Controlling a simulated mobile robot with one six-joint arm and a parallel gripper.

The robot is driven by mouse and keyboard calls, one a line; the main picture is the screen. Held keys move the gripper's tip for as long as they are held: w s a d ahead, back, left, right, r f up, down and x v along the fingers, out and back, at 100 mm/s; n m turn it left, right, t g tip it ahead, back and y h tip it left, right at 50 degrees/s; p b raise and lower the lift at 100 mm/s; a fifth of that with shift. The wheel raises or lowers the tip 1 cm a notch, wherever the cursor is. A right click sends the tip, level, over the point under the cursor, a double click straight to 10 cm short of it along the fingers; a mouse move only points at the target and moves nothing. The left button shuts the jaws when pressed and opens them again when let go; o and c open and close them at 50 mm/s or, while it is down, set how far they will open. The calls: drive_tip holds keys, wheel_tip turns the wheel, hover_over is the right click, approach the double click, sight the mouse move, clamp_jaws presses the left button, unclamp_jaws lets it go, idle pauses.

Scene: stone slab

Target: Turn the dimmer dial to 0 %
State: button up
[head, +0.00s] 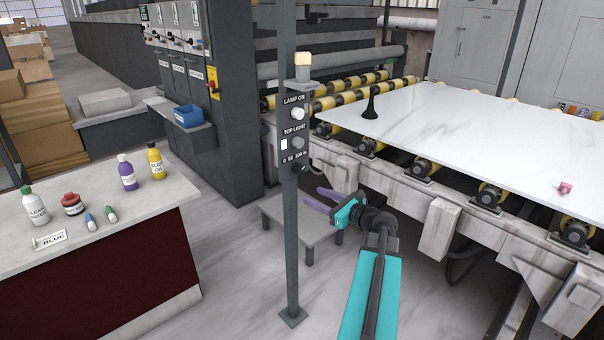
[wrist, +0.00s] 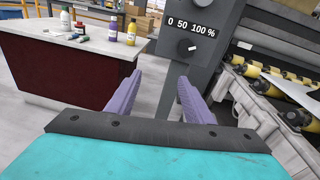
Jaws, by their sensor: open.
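The dimmer dial (head: 299,168) is a dark round knob low on the grey post, under the marks 0, 50 and 100 %. In the wrist view the dial (wrist: 188,47) shows a white pointer line, tilted and aimed up to the right, toward the 100 % side. My gripper (head: 313,200) is open and empty, with purple fingers, below and right of the dial and apart from it. In the wrist view the gripper (wrist: 158,78) has its fingers spread, with the dial ahead, beyond the right fingertip.
The post (head: 290,240) also carries a white lamp knob (head: 298,114) and a top light switch (head: 284,144). A bench (head: 90,225) with bottles stands left. A roller conveyor with a white slab (head: 450,125) stands right. A low grey stool (head: 300,222) is behind the post.

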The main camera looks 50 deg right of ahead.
sight(301, 168)
drive_tip(key=s+d+r+m+t+h, duration=0.1)
drive_tip(key=s+d+r, duration=0.2)
drive_tip(key=r, duration=0.1)
drive_tip(key=shift+d+r+m, duration=0.2)
drive_tip(key=shift+d+m, duration=0.2)
drive_tip(key=w, duration=0.4)
drive_tip(key=w+p, duration=0.1)
drive_tip(key=w, duration=0.4)
drive_tip(key=w+d+p, duration=0.1)
drive_tip(key=w, duration=0.3)
drive_tip(key=shift+w, duration=0.35)
